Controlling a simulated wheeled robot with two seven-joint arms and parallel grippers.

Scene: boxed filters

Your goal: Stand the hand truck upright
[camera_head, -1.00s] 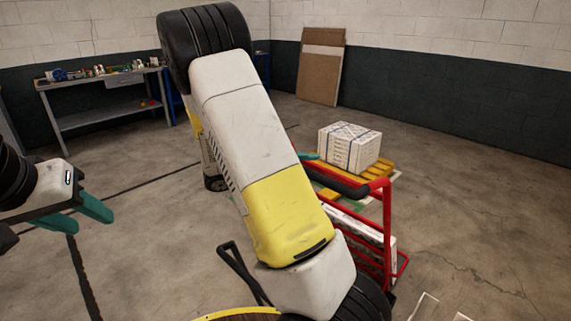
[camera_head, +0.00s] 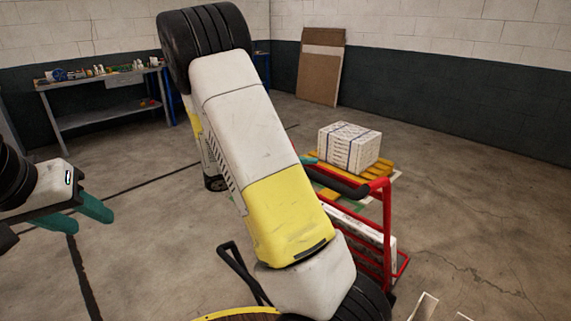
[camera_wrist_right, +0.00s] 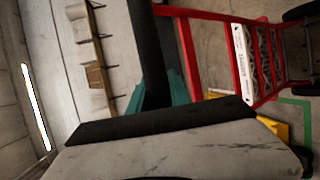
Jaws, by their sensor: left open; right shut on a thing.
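The red hand truck (camera_head: 388,235) stands right of centre in the head view, behind my right arm. Its posts look close to vertical, but its lower part is partly hidden. Its black handle grip (camera_head: 338,181) crosses the top. In the right wrist view the red frame (camera_wrist_right: 187,50) also shows, with the black grip (camera_wrist_right: 148,45) between the teal fingers of my right gripper (camera_wrist_right: 157,92), which is shut on it. In the head view my arm hides most of that gripper. My left gripper (camera_head: 82,214) is open and empty at the far left, well apart from the hand truck.
A strapped white box stack (camera_head: 348,148) sits on a yellow pallet (camera_head: 384,170) behind the hand truck. A workbench (camera_head: 105,100) and brown boards (camera_head: 320,68) stand along the walls. The floor at right is largely clear.

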